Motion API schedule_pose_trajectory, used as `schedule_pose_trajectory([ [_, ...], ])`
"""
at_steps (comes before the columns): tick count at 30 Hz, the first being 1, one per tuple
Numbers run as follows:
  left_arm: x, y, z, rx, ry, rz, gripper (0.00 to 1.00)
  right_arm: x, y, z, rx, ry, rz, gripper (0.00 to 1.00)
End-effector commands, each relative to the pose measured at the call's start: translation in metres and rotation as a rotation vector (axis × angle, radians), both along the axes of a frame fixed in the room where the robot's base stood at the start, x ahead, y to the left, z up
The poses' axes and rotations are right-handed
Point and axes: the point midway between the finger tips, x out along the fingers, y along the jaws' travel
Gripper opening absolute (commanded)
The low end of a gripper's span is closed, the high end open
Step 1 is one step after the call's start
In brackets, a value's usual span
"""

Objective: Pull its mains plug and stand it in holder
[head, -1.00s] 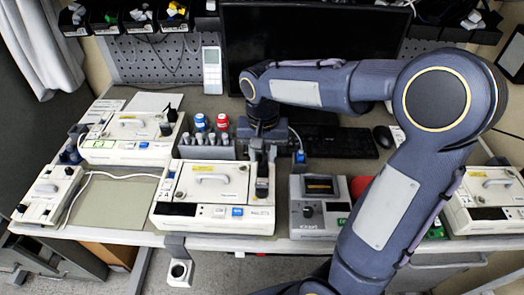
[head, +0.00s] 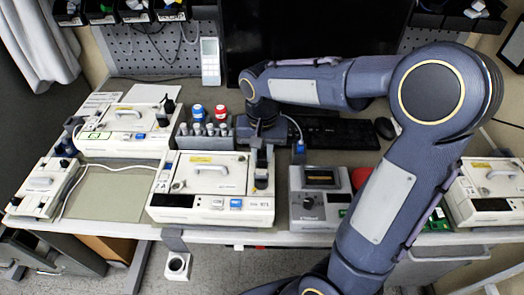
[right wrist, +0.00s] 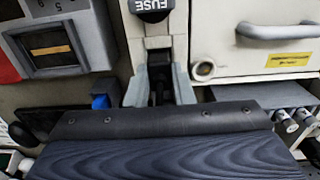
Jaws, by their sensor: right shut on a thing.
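The middle pump (head: 210,178), white with a handle on its lid, stands at the front of the bench. My right gripper (head: 262,147) points down at the pump's back right corner. In the right wrist view, the fingers (right wrist: 160,92) are shut on a dark plug (right wrist: 160,86), partly hidden between them, just by the black fuse cap (right wrist: 152,8). I cannot tell whether the plug is still seated. A grey bracket with a round cup-like holder (head: 177,265) hangs from the bench's front edge. My left gripper is out of view.
A grey rack (head: 205,140) with red- and blue-capped bottles stands left of my gripper. A blue connector (head: 299,146) on a cable is at its right. A grey tester (head: 319,203) stands right of the pump. A bare mat (head: 105,195) lies left.

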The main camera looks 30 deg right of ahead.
Motion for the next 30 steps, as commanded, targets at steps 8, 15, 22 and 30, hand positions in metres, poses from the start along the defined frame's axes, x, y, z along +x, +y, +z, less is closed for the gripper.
schedule_pose_trajectory([
  [8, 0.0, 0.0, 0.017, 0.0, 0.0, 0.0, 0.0, 0.0, 0.0, 0.019, 0.0, -0.001, 0.0, 0.0],
  [15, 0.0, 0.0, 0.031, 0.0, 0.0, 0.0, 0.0, 0.0, 0.0, 0.036, 0.0, -0.001, 0.0, 0.0],
  [22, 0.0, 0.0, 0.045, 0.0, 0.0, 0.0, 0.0, 0.0, 0.0, 0.052, 0.0, -0.001, 0.0, 0.0],
  [30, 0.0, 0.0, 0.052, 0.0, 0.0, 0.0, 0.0, 0.0, 0.0, 0.061, 0.0, -0.001, 0.0, 0.0],
])
